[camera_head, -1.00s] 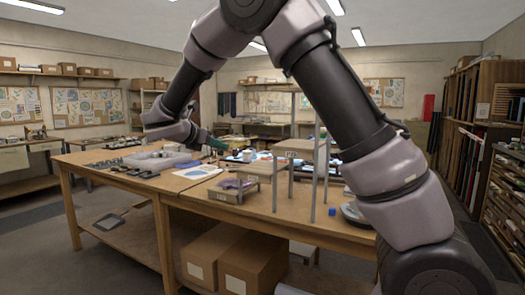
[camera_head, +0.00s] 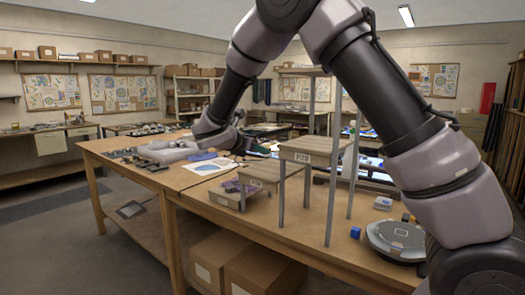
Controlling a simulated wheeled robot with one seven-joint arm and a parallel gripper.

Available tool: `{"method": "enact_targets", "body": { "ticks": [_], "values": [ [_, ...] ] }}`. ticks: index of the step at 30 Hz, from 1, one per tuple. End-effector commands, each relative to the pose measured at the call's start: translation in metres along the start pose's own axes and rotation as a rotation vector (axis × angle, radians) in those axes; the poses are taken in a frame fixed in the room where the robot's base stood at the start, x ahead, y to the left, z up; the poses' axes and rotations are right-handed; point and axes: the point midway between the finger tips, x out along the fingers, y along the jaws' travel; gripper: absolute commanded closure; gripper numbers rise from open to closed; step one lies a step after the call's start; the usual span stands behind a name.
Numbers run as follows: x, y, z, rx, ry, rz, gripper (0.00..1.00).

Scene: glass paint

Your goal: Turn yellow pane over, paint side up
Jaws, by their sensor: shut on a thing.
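My gripper (camera_head: 250,146) is small and dark at the end of my wrist, over the far part of the wooden workbench. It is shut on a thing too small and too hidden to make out. I cannot pick out a yellow pane. A lit white panel (camera_head: 270,147) shows in part near the gripper. A white sheet with a blue shape (camera_head: 211,167) lies on the bench in front of my wrist.
Wooden risers (camera_head: 310,147) with metal posts stand right of my gripper. A small tray of purple pieces (camera_head: 231,193) sits before them. A round grey device (camera_head: 398,240) and a blue cube (camera_head: 355,232) lie at the right.

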Motion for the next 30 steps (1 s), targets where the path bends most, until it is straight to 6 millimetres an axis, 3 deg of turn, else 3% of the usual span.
{"method": "enact_targets", "body": {
  "ticks": [12, 30],
  "values": [
    [-0.021, -0.004, 0.051, 0.425, 0.001, 0.177, 1.0],
    [-0.021, -0.009, 0.05, 1.056, -0.001, 0.441, 1.0]
  ]
}}
